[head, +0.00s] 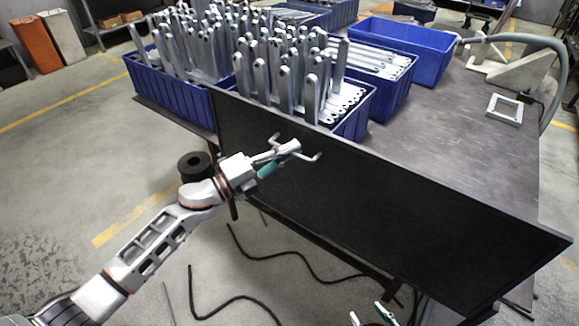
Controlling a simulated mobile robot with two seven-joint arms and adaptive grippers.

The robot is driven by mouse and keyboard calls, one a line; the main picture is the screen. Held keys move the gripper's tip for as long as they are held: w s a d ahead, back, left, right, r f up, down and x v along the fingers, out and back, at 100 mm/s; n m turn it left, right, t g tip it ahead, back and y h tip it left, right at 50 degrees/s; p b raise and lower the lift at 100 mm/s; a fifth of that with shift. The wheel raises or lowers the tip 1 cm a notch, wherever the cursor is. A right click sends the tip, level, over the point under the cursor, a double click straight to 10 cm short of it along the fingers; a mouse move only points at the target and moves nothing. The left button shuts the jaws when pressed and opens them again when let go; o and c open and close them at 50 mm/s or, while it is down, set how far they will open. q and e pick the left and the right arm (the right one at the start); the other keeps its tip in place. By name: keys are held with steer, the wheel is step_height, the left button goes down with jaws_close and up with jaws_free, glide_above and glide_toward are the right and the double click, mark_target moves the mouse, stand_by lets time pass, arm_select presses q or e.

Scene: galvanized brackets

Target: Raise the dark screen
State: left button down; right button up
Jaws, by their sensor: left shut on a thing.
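The dark screen (400,215) is a wide black panel along the near side of the table, slanting from upper left to lower right. A pale metal handle (314,157) sticks out near its upper left part. My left gripper (291,148) is shut on this handle, and its fingers hide the middle of the bar. My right gripper (371,316) shows only as two fingertips at the bottom edge, apart from each other with nothing visible between them, below the screen and not touching it.
Blue bins (352,122) full of upright grey metal brackets (287,85) stand just behind the screen. An empty-looking blue bin (432,53) and a small metal frame (505,109) are on the table (450,120). Black cables (285,253) lie on the floor below.

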mark_target(288, 123)
arm_select(q)
step_height(288, 123, up, 9)
steer(key=p, duration=0.5)
steer(key=shift+f, duration=0.15)
arm_select(e)
step_height(288, 123, up, 7)
steer(key=w, duration=0.1)
steer(key=shift+a+r, duration=0.15)
arm_select(q)
steer(key=c, duration=2.2)
jaws_free()
steer(key=shift+o, duration=0.2)
steer(key=shift+s+a+f, duration=0.1)
steer(key=shift+a, duration=0.15)
steer(key=v, duration=1.1)
steer(key=shift+s+a, duration=0.15)
steer(key=shift+a, duration=0.05)
